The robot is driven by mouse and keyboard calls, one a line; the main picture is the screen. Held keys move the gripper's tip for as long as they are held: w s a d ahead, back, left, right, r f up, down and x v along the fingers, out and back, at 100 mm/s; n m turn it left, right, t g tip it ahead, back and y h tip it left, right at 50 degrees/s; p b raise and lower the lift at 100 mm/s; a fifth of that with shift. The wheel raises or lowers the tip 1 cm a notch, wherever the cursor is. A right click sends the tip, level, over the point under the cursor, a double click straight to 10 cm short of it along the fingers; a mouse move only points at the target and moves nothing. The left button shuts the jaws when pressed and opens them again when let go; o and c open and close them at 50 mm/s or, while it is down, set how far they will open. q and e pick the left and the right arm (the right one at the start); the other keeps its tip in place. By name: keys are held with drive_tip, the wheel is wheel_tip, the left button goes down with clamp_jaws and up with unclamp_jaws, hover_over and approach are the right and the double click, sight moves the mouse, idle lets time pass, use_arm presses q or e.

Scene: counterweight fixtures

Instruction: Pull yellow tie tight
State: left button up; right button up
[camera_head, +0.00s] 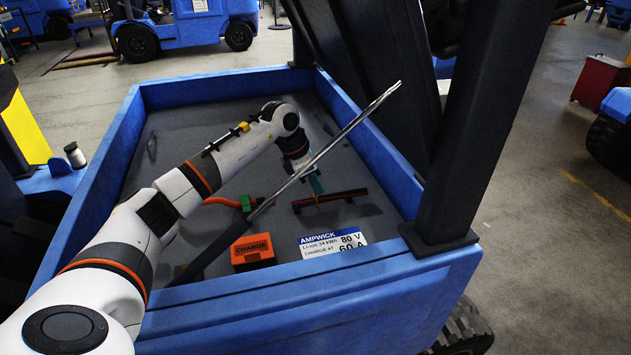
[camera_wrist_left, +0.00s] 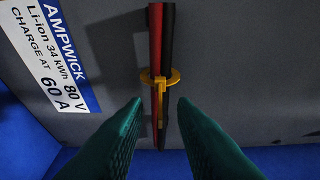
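The yellow tie (camera_wrist_left: 172,77) loops around a red cable (camera_wrist_left: 155,40) and a black cable (camera_wrist_left: 168,35) in the left wrist view. Its tail points down the picture along the cables. My left gripper (camera_wrist_left: 160,104) has teal fingers spread apart on both sides of the tail, with gaps on each side; they hold nothing. In the head view my left gripper (camera_head: 316,185) reaches down to the cable pair (camera_head: 338,198). My right gripper is not in view.
A white AMPWICK label (camera_head: 333,243) and an orange CHARGE box (camera_head: 253,249) lie near the front wall of the blue bay (camera_head: 300,292). A silver rod (camera_head: 340,135) slants across the bay.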

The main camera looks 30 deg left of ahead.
use_arm(q)
drive_tip(key=shift+w+f, duration=0.1)
drive_tip(key=shift+f, duration=0.25)
drive_tip(key=shift+c, duration=0.6)
clamp_jaws()
drive_tip(key=shift+r+p, duration=0.65)
drive_tip(key=shift+r, duration=0.7)
drive_tip(key=shift+o, duration=0.6)
unclamp_jaws()
drive_tip(key=shift+f, duration=0.1)
drive_tip(key=b+v, duration=0.1)
drive_tip(key=v, duration=1.1)
drive_tip(key=shift+d, duration=0.1)
